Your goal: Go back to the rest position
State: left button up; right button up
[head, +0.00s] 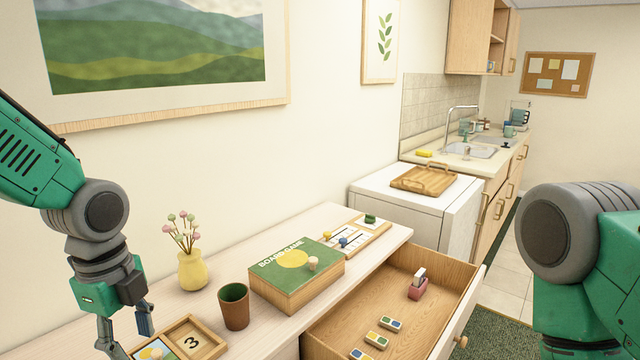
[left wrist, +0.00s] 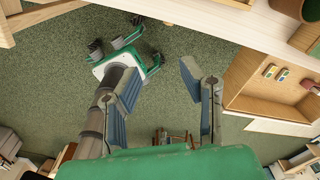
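My left gripper (head: 126,336) hangs from the left arm over the left part of the light wooden cabinet top (head: 262,345), close to the wooden tray (head: 211,345) with the "3" card. Its fingers are apart. The left wrist view also shows the left gripper (left wrist: 163,105) with its two fingers spread and nothing between them. Of my right arm, only the grey joint and green links show at the right edge of the head view. My right gripper is outside the head view, and I cannot make it out in the left wrist view.
A brown cup (head: 234,306), yellow vase (head: 193,270) and board game box (head: 296,273) stand on the top. The drawer (head: 390,305) is pulled out, holding several small blocks and a pink item (head: 418,288). A wooden tray (head: 424,179) lies on the white appliance (head: 412,212).

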pick_arm(q)
jog(key=s+d+f+n+h+b, duration=0.1)
jog(key=s+f+n+b, duration=0.3)
jog(key=f, duration=0.9)
jog(key=s+d+f+n+b, duration=0.1)
jog(key=s+f+n, duration=0.45)
jog(key=f, duration=0.75)
jog(key=s+a+f+n+y+b, duration=0.1)
jog(key=s+a+f+n+b, duration=0.2)
jog(key=s+f+n, duration=0.7)
notch_tip(320, 180, down, 2)
jog(key=shift+s+f+t+b, duration=0.3)
jog(key=shift+s+b, duration=0.35)
jog(key=shift+s, duration=0.55)
jog(key=shift+w+n, duration=0.1)
jog(key=shift+n, duration=0.15)
